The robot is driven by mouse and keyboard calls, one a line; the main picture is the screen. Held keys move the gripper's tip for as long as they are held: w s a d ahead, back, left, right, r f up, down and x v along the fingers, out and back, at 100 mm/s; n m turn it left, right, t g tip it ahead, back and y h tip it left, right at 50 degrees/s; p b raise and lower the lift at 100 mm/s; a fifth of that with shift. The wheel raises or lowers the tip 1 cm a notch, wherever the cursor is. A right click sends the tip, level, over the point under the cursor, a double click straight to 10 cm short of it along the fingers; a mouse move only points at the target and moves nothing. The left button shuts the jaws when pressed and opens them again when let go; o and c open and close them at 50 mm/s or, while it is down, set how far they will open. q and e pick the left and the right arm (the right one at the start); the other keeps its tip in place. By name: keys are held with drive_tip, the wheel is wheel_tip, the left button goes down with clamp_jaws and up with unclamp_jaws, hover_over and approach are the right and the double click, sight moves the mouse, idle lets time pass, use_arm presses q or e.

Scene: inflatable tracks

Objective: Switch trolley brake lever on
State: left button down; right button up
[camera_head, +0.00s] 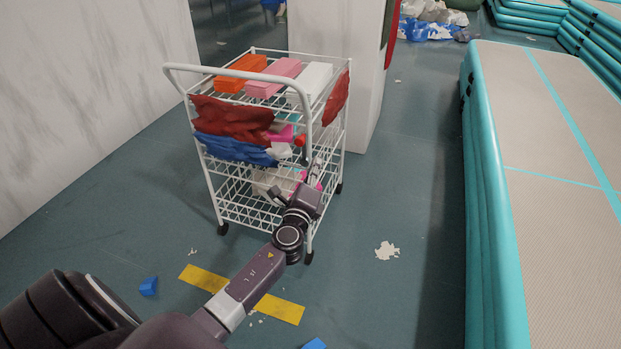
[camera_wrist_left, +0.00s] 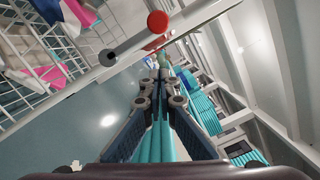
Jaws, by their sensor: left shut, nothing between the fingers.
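The white wire trolley (camera_head: 240,215) stands ahead of me, loaded on its shelves. A red round knob (camera_head: 300,140) shows at its near right side, below the top rail. In the left wrist view a red-ended rod (camera_wrist_left: 135,38) with a dark opposite end, which looks like the brake lever, crosses a white trolley bar. My left gripper (camera_head: 314,170) is at the trolley's near right corner, just below the knob. In the left wrist view its fingers (camera_wrist_left: 158,82) are together and empty, apart from the rod. My right gripper is out of view.
Orange, pink and white blocks (camera_head: 273,74) lie on the trolley's top, with red and blue cloth (camera_head: 230,120) below. A teal inflatable track (camera_head: 490,190) lies at the right, a white wall (camera_head: 90,90) at the left. Floor between trolley and track is mostly clear.

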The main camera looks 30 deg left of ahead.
use_arm(q)
drive_tip(key=a, duration=0.1)
drive_tip(key=a+r, duration=0.1)
drive_tip(key=w+a+p, duration=0.1)
drive_tip(key=a, duration=0.1)
drive_tip(key=shift+r, duration=0.4)
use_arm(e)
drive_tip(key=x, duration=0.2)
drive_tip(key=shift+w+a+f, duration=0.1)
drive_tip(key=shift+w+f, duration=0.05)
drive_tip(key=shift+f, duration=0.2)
use_arm(q)
drive_tip(key=shift+a, duration=0.15)
